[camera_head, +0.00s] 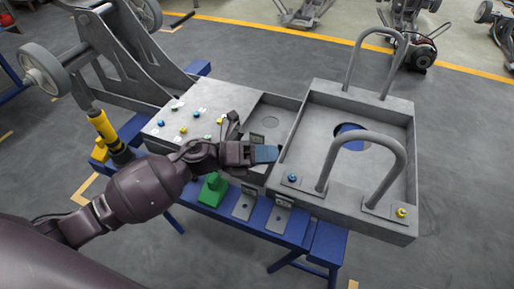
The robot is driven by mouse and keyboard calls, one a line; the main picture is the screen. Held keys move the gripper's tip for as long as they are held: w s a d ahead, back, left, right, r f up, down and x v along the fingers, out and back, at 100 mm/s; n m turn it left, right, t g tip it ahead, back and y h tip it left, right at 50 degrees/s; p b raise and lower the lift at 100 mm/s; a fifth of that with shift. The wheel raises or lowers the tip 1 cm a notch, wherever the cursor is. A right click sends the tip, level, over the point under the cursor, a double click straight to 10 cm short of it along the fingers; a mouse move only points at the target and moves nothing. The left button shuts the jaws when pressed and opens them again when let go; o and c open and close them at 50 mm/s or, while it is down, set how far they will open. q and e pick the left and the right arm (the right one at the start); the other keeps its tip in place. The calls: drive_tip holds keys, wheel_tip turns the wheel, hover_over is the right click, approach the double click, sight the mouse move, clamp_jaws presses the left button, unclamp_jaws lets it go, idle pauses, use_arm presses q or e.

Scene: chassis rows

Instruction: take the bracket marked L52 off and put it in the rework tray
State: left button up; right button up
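My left gripper (266,154) reaches in from the left and hovers over the small open compartment (285,103) of a grey unit. Blue shows at its fingertips; whether they are apart or hold anything is unclear. Two small metal plates with dark marked patches, one on the left (242,207) and one on the right (277,219), stand at the unit's front edge below the gripper. Their marks are too small to read, so I cannot tell which part is L52. A large grey open tray-like frame (409,148) lies at right; I cannot tell if it is the rework tray.
Two tall grey loop handles (393,145) rise from the frame. A panel with several coloured knobs (183,130) lies left of the compartment. A green block (213,190) stands at the blue bench's front. A yellow-handled tool (104,127) stands at left. Open floor surrounds the bench.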

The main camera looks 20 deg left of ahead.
use_arm(q)
drive_tip(key=w+f+m+g+y+b, duration=0.1)
drive_tip(key=w+f+m+g+y, duration=0.15)
drive_tip(key=m+g, duration=0.35)
drive_tip(key=m+y+b, duration=0.3)
drive_tip(key=m+y, duration=0.7)
approach(256, 133)
drive_tip(key=d+f, duration=0.1)
drive_tip(key=f, duration=0.1)
drive_tip(key=shift+g+y, duration=0.25)
drive_tip(key=shift+g, duration=0.05)
drive_tip(key=b+x, duration=0.1)
drive_tip(key=x, duration=0.3)
drive_tip(key=shift+d+f, duration=0.3)
drive_tip(key=shift+w+d+f+b, duration=0.1)
drive_tip(key=shift+d+f+b, duration=0.2)
drive_tip(key=shift+f, duration=0.35)
drive_tip(key=b+x, duration=0.1)
drive_tip(key=x, duration=0.3)
drive_tip(key=shift+w+a+f, duration=0.1)
drive_tip(key=shift+w+f, duration=0.05)
clamp_jaws()
use_arm(e)
drive_tip(key=shift+n, duration=0.5)
drive_tip(key=f, duration=0.2)
drive_tip(key=a+f, duration=0.1)
drive_tip(key=f, duration=0.1)
drive_tip(key=shift+f, duration=0.35)
